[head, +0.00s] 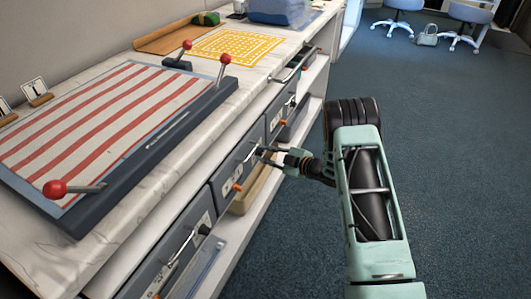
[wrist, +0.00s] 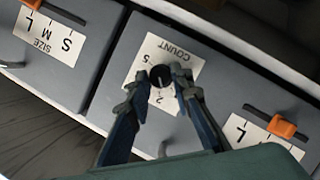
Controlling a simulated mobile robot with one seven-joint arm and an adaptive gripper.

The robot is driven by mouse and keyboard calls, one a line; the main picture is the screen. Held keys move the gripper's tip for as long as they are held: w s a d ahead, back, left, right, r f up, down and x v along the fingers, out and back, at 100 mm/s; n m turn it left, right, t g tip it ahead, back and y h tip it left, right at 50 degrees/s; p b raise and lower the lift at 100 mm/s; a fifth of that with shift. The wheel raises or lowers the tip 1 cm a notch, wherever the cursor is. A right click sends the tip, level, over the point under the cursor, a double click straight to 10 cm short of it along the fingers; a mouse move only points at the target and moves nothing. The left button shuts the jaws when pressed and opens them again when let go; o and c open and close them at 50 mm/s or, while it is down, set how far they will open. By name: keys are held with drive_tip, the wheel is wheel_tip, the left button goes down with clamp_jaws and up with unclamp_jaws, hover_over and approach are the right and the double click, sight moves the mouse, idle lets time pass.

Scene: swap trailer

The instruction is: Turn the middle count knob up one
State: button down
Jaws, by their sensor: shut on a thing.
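The middle count knob (wrist: 160,75) is a round black knob on a white label (wrist: 150,52) that reads COUNT, upside down in the wrist view. A pale pointer mark shows on the knob, and the digits 2 and 5 are legible beside it. My gripper (wrist: 163,84) has one finger on each side of the knob and is shut on it. In the head view my gripper (head: 264,153) reaches left to the grey drawer fronts (head: 227,178); the knob is hidden there behind the fingers.
Orange sliders (wrist: 283,126) sit on size labels either side of the knob. Bar handles (head: 180,246) stick out from the drawer fronts. A striped board with red-knobbed levers (head: 95,120) lies on the counter (head: 150,205) above. Open carpet (head: 450,150) lies to the right.

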drive_tip(key=shift+w+r+m+g+p, duration=0.1)
drive_tip(key=shift+m+g+p, duration=0.5)
drive_tip(key=shift+m, duration=0.5)
drive_tip(key=shift+g, duration=0.3)
drive_tip(key=c, duration=1.7)
unclamp_jaws()
drive_tip(key=v, duration=1.2)
